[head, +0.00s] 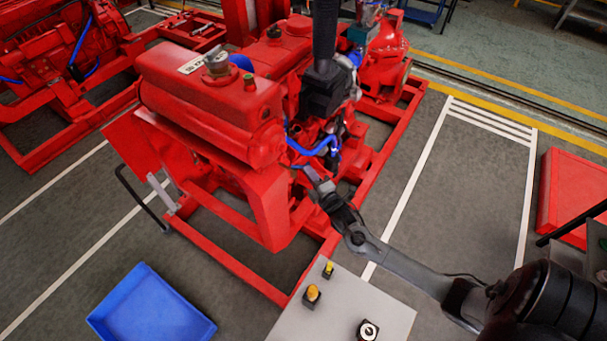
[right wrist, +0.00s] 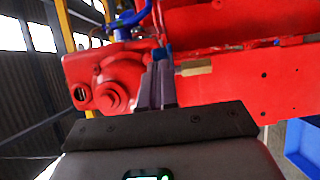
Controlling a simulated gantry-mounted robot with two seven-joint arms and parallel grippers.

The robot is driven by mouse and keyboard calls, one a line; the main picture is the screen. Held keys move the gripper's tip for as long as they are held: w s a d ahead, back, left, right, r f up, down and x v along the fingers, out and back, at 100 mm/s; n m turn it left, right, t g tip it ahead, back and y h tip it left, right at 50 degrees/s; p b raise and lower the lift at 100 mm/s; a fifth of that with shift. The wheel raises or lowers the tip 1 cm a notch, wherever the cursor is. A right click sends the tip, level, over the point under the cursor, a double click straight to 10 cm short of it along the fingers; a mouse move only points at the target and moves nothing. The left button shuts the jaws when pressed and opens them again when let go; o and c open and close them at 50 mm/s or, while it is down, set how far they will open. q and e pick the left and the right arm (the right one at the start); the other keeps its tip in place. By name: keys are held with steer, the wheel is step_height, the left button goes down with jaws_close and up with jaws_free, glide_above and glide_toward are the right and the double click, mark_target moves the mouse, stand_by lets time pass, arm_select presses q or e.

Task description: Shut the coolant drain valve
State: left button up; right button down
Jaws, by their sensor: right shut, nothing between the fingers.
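The red diesel engine (head: 215,110) sits on a red skid frame. In the right wrist view a brass valve body (right wrist: 193,67) sticks out from the red engine side, with a small blue handle (right wrist: 161,54) at its left end; I take this for the coolant drain valve. My right gripper (head: 315,178) reaches in to the engine's near right side. Its fingers (right wrist: 158,68) are shut and empty, with the tips right by the blue handle and left of the brass body. I cannot tell whether they touch. My left gripper is not in view.
A grey table (head: 340,315) with several small knobs and switches stands in front of the skid. A blue tray (head: 150,308) lies on the floor at lower left. A blue hose (head: 310,148) runs along the engine above my right gripper. Open floor (head: 460,190) lies to the right.

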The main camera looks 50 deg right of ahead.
steer(key=w+d+n+g+y+b, duration=0.25)
steer(key=d+n+y+b, duration=0.25)
steer(key=n+y+b, duration=0.6)
steer(key=s+d+m+y+p, duration=0.2)
steer(key=s+d, duration=0.1)
steer(key=s, duration=0.9)
steer(key=shift+s+t+y, duration=0.3)
steer(key=shift+t+y, duration=0.1)
steer(key=shift+t, duration=0.05)
